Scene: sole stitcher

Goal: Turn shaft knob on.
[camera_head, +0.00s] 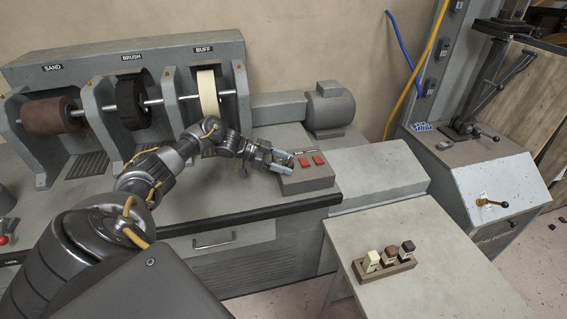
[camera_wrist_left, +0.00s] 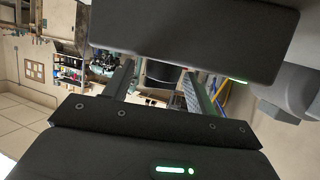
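My left gripper (camera_head: 287,163) reaches in from the left and hangs at the left side of a small grey control box (camera_head: 308,180). Two red switches (camera_head: 318,159) show on the box top, with a small label behind them. No knob shows clearly there; the gripper covers part of the box. In the left wrist view, the two fingers (camera_wrist_left: 157,92) stand apart. A dark rounded shape (camera_wrist_left: 162,73) shows between them; I cannot tell what it is or whether they touch it. My right gripper is in neither view.
Behind the arm are the sand (camera_head: 53,116), brush (camera_head: 132,103) and buff (camera_head: 208,92) wheels on a shaft, with a grey motor (camera_head: 329,109) right. A small holder (camera_head: 385,267) with three blocks stands on the front table. A cabinet with a yellow handle (camera_head: 491,202) is right.

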